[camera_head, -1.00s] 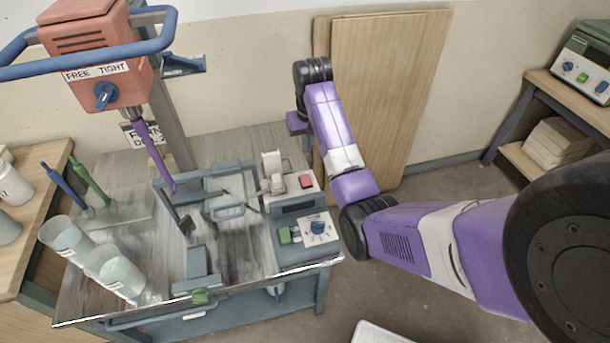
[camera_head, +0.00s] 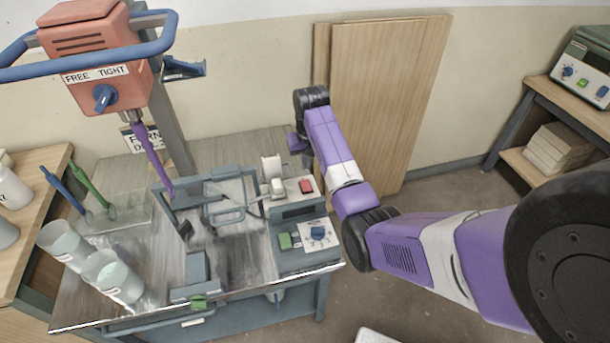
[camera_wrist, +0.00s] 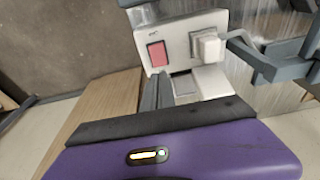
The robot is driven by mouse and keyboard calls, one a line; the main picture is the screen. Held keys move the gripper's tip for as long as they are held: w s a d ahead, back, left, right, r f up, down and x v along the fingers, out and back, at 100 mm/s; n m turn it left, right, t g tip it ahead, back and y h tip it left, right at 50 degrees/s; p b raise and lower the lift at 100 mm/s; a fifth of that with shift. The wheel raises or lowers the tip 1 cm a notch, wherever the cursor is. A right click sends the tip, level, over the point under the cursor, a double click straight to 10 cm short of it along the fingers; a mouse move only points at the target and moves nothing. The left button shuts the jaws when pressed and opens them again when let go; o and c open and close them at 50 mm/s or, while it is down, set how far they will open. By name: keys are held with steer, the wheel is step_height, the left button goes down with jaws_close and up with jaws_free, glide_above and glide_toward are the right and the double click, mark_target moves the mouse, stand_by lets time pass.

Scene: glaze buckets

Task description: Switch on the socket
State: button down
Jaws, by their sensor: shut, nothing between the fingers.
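The socket is a pale box at the back right of the workbench, with a red rocker switch (camera_head: 306,185) on its top. A white plug (camera_head: 278,187) with a grey cable sits beside the switch. The wrist view shows the red switch (camera_wrist: 158,54) close up, with the white plug (camera_wrist: 207,45) to its right. My gripper (camera_wrist: 159,80) is shut and empty, its fingertips just below the switch in that view. I cannot tell whether they touch the socket. In the head view my fingers are mostly hidden by my wrist, above and behind the socket.
A control box with a green button (camera_head: 285,241) and blue knob (camera_head: 318,233) stands in front of the socket. A red mixer head (camera_head: 95,60) with a blue handle hangs over the bench's left. Wooden boards (camera_head: 390,100) lean behind my arm.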

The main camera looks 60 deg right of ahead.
mark_target(305, 181)
steer(key=f, duration=0.4)
steer(key=d+f, duration=0.1)
steer(key=f, duration=0.2)
steer(key=shift+w, duration=0.4)
steer(key=shift+f, duration=0.15)
steer(key=shift+w+d+f, duration=0.1)
steer(key=shift+w+f, duration=0.1)
steer(key=shift+f, duration=0.25)
steer(key=shift+r, duration=0.2)
steer(key=shift+s, duration=0.1)
